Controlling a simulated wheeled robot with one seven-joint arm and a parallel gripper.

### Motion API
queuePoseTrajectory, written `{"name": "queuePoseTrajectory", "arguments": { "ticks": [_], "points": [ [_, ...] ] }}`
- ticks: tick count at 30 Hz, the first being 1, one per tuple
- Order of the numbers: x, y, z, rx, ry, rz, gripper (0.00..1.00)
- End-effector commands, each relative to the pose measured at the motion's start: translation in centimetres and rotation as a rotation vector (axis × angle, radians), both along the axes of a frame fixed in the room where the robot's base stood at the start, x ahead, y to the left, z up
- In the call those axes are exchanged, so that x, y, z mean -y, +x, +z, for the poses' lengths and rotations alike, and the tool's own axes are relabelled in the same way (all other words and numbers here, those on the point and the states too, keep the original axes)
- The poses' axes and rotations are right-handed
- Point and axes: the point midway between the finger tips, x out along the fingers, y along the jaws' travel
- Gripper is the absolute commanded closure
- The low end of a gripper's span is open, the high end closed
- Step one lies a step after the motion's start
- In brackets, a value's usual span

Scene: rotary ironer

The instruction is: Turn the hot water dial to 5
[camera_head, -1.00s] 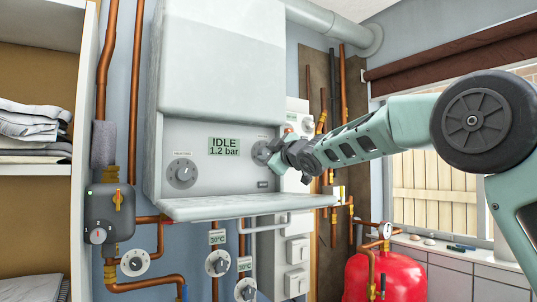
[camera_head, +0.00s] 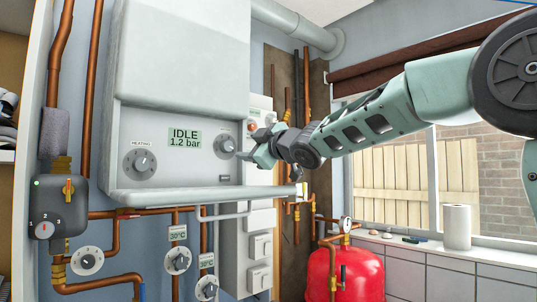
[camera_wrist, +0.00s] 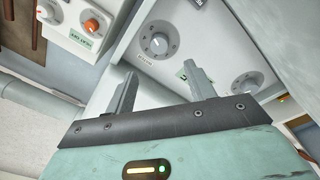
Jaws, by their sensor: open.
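The grey boiler panel has two round dials beside a green display (camera_head: 184,138) reading IDLE, 1.2 bar. The left dial, labelled HEATING (camera_head: 140,162), is large. The heating dial (camera_wrist: 247,84) is to the right.
A ledge (camera_head: 200,192) juts out below the panel. A white control box (camera_wrist: 75,25) with an orange knob (camera_wrist: 91,25) stands beside the boiler. Copper pipes and valve dials (camera_head: 178,260) run below. A red tank (camera_head: 342,275) stands lower right.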

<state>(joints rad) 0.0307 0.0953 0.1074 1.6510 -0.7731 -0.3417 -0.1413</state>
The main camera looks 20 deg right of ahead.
Motion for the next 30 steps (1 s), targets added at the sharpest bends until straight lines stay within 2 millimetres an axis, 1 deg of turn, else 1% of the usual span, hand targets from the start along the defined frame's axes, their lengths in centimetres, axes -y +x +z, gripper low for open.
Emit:
{"name": "queuePoseTrajectory", "arguments": {
  "ticks": [1,6,9,12,17,30],
  "points": [
    [0.5,-1.2,-0.2,0.003,-0.003,-0.002,0.46],
    [1.4,-4.4,-0.4,0.002,-0.001,-0.001,0.46],
    [1.8,-5.7,-0.4,0.003,-0.001,-0.001,0.46],
    [2.1,-6.4,-0.5,0.0,-0.001,-0.001,0.46],
    [2.3,-6.9,-0.6,-0.001,0.0,-0.001,0.46],
    [2.2,-6.9,-0.6,-0.001,0.0,-0.001,0.46]
  ]
}}
